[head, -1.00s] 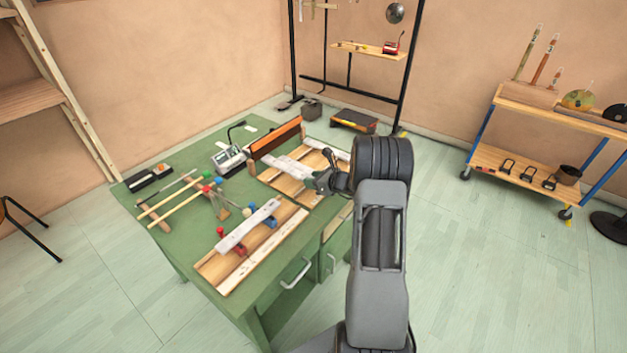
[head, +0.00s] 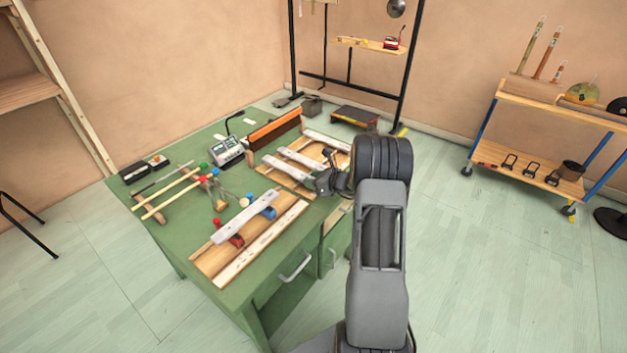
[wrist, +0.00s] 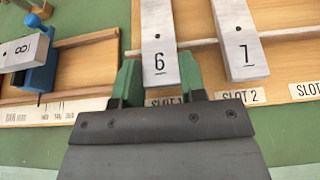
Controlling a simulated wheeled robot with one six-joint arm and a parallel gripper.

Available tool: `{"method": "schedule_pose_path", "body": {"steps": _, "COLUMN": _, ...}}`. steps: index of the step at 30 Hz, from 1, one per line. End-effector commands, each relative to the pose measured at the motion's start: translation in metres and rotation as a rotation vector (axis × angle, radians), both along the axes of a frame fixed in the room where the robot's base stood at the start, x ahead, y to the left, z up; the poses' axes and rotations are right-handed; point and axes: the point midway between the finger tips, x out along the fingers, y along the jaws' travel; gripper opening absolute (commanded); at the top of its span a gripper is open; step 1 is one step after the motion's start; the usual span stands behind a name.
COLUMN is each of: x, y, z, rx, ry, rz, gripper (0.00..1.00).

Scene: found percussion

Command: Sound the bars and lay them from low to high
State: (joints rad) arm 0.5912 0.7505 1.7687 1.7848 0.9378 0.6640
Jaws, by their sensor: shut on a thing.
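My gripper (wrist: 158,66) has its green fingers shut on the pale grey bar marked 6 (wrist: 159,32), at its near end by the SLOT 1 label. The head view shows my gripper (head: 323,181) low at the edge of the wooden slot board, with bar 6 (head: 286,169) reaching left from it. The bar marked 8 (wrist: 18,53) rests on the blue support (wrist: 42,66); in the head view this bar (head: 243,217) spans red and blue supports.
Mallets (head: 165,190) with coloured heads lie on the green bench, left of the stand. A meter (head: 228,151) and a long orange-brown block (head: 275,131) stand farther back. The SLOT 3 label (wrist: 306,90) is partly in view. A trolley (head: 545,150) stands at the right.

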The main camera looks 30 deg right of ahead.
Motion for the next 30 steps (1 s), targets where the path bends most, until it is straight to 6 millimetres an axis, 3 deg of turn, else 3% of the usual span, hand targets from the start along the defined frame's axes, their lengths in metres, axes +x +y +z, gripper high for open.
{"method": "schedule_pose_path", "body": {"steps": 13, "x": 0.0002, "y": -0.0001, "z": -0.0077, "rx": 0.000, "ry": -0.002, "rz": 0.000, "gripper": 0.08}}
{"method": "schedule_pose_path", "body": {"steps": 14, "x": 0.0003, "y": -0.0001, "z": -0.0065, "rx": 0.000, "ry": -0.002, "rz": 0.000, "gripper": 0.41}}
{"method": "schedule_pose_path", "body": {"steps": 15, "x": 0.0003, "y": -0.0001, "z": -0.0063, "rx": 0.000, "ry": -0.001, "rz": 0.000, "gripper": 0.45}}
{"method": "schedule_pose_path", "body": {"steps": 22, "x": 0.0001, "y": -0.0001, "z": -0.0066, "rx": 0.000, "ry": -0.001, "rz": 0.000, "gripper": 0.67}}
{"method": "schedule_pose_path", "body": {"steps": 30, "x": -0.0012, "y": -0.0006, "z": -0.0070, "rx": 0.000, "ry": 0.001, "rz": 0.000, "gripper": 0.68}}
